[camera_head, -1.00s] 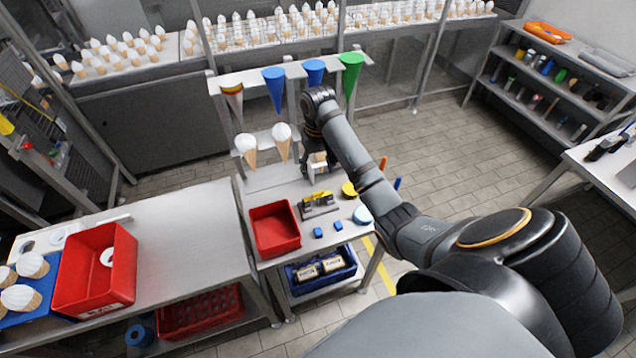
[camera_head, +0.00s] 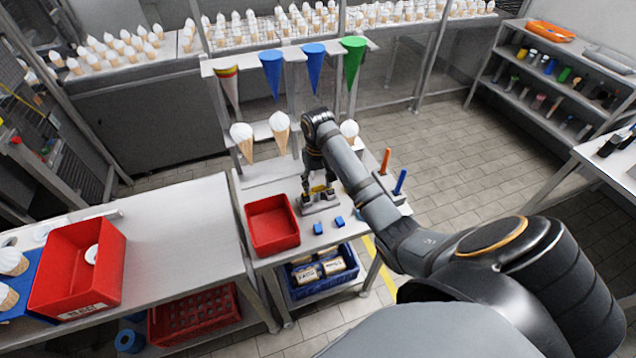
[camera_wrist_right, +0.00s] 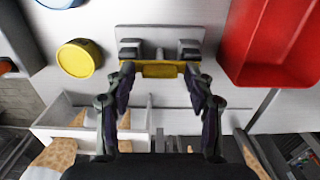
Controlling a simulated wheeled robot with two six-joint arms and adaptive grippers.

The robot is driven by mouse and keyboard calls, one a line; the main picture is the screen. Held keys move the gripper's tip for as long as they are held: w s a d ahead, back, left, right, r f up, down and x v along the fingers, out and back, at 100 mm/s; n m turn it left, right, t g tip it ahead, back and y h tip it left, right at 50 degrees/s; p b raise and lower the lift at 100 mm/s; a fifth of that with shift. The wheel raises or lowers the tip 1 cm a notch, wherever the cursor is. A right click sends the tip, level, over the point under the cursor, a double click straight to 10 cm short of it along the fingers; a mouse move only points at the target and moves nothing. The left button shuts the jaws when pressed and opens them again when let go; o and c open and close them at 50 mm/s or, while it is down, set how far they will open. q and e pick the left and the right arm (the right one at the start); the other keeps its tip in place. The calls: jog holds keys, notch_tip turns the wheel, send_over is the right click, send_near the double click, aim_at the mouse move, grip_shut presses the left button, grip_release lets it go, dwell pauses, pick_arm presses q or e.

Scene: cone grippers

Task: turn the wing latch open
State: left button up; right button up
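The wing latch (camera_wrist_right: 160,71) is a yellow bar with a raised middle on a grey metal base plate (camera_wrist_right: 160,33). In the head view the latch base (camera_head: 320,207) is on the small table, partly hidden by my right arm. My right gripper (camera_wrist_right: 161,88) is open, with its two fingertips wide apart near the two ends of the yellow bar. I cannot tell whether they touch it. In the head view the right gripper (camera_head: 319,187) points down just over the latch. My left gripper is not in view.
A red bin (camera_head: 272,226) stands left of the latch. Two small blue blocks (camera_head: 318,229) (camera_head: 340,222) lie in front. A yellow round piece (camera_wrist_right: 78,58) is nearby in the wrist view. Orange (camera_head: 385,162) and blue (camera_head: 400,182) pegs stand on the right. Cones hang behind.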

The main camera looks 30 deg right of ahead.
jog(key=c, duration=0.9)
jog(key=shift+r+n+p, duration=0.15)
jog(key=shift+n+p, duration=0.15)
jog(key=shift+p, duration=0.35)
jog(key=n+p, duration=0.3)
jog(key=p, duration=0.1)
jog(key=shift+r+n+p, duration=0.15)
jog(key=shift+n+p, duration=0.2)
jog(key=shift+n, duration=0.05)
jog(key=n+p, duration=0.2)
jog(key=n, duration=0.1)
jog(key=shift+n+p, duration=0.3)
jog(key=shift+p, duration=0.1)
jog(key=shift+f+n+p, duration=0.2)
jog(key=shift+n+p, duration=0.2)
jog(key=shift+n, duration=0.6)
jog(key=shift+f+n, duration=0.1)
jog(key=shift+n, duration=0.8)
jog(key=n, duration=0.5)
jog(key=shift+n, duration=0.4)
